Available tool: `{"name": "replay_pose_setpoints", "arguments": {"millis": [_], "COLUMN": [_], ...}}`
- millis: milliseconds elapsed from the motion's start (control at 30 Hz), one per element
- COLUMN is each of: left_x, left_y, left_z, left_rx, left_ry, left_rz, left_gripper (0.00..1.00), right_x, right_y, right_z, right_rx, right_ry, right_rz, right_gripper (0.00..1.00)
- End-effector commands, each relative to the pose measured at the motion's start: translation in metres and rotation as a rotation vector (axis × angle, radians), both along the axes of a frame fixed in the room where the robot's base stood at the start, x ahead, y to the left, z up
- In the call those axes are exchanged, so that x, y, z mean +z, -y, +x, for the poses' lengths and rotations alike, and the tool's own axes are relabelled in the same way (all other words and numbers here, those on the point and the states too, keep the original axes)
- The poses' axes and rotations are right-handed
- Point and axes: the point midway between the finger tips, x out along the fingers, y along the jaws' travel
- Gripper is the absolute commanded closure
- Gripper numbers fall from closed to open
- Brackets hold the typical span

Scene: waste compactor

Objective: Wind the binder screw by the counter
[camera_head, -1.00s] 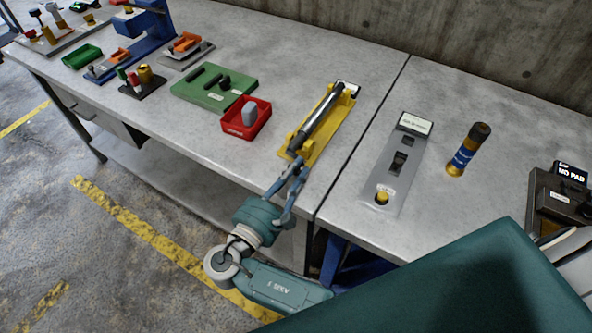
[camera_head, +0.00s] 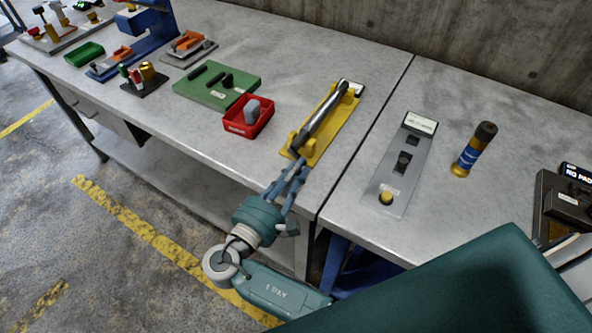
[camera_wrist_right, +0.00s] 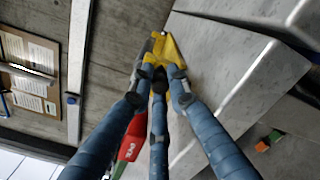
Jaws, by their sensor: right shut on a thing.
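The yellow binder fixture (camera_head: 341,121) lies near the table's front edge. A long dark grey screw (camera_head: 327,115) lies along it, with a small white counter panel (camera_head: 352,87) at its far end; its digits are too small to read. My right gripper (camera_head: 298,165) is at the fixture's near end, its blue fingers closed on the screw's near end. In the right wrist view, the fingertips (camera_wrist_right: 159,78) meet at a dark end in front of the yellow fixture (camera_wrist_right: 167,48). The fingers hide most of this end. My left gripper is out of view.
A red bin (camera_head: 235,125) with a grey piece stands left of the fixture, beside a green board (camera_head: 216,87). Right of the table seam are a grey panel (camera_head: 397,182) with a yellow button and a blue-banded cylinder (camera_head: 468,158). Bare tabletop lies between them.

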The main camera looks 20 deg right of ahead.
Motion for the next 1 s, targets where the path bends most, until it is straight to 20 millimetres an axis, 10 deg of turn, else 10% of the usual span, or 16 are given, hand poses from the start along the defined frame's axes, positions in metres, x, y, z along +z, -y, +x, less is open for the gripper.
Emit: {"name": "replay_pose_setpoints", "arguments": {"millis": [467, 1000], "left_x": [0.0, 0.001], "left_y": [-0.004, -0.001], "left_z": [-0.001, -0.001], "left_rx": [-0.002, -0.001], "left_ry": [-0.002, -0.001], "left_rz": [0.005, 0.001], "left_gripper": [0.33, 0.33], "right_x": [0.006, 0.097], "right_y": [0.0, 0.001], "right_z": [0.0, 0.001], "right_rx": [-0.001, -0.003], "right_ry": [0.002, 0.013], "right_rz": [-0.001, 0.001], "right_gripper": [0.66, 0.66]}}
